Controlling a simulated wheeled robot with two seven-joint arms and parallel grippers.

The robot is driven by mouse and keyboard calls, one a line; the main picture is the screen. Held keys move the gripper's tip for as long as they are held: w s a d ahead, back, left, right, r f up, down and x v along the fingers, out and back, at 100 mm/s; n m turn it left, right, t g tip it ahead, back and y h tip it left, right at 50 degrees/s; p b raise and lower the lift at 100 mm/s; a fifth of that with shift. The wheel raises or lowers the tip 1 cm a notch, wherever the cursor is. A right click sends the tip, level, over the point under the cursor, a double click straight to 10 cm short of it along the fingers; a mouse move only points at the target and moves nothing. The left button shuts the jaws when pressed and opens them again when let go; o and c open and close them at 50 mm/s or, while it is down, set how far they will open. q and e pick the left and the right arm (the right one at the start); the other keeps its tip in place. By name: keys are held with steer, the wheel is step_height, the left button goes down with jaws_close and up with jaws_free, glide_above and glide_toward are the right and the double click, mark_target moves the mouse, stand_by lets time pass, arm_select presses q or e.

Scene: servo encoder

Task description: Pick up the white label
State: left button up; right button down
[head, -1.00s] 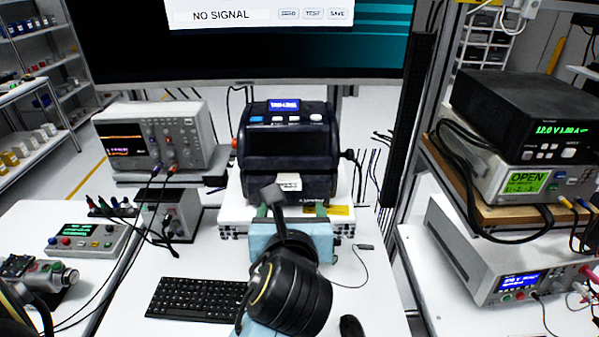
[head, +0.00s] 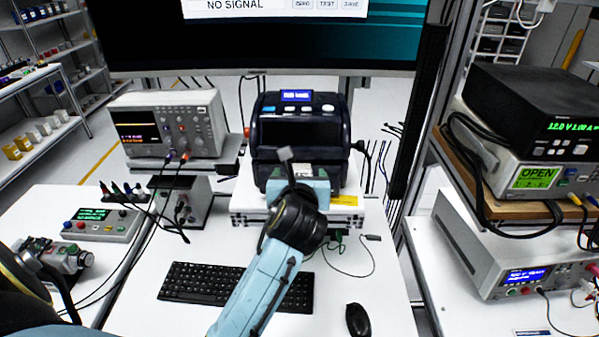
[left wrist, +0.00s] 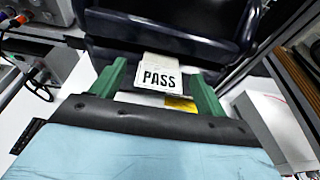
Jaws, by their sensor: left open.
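The white label (left wrist: 159,76), printed PASS, hangs at the front of the dark label printer (head: 298,128). My left gripper (left wrist: 160,88) is open, with its two green fingers on either side of the label in the left wrist view. The label lies between the fingers, and I cannot tell whether either finger touches it. In the head view my left wrist and arm reach up to the printer's front and hide the label.
The printer stands on a white platform (head: 345,215). A keyboard (head: 190,283) and a mouse (head: 358,319) lie on the desk in front. An oscilloscope (head: 168,125) stands left, and stacked instruments (head: 535,125) stand right. A large monitor (head: 130,40) is behind.

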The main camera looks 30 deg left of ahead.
arm_select(q)
steer(key=c, duration=1)
steer(key=shift+c, duration=0.2)
step_height(320, 180, up, 10)
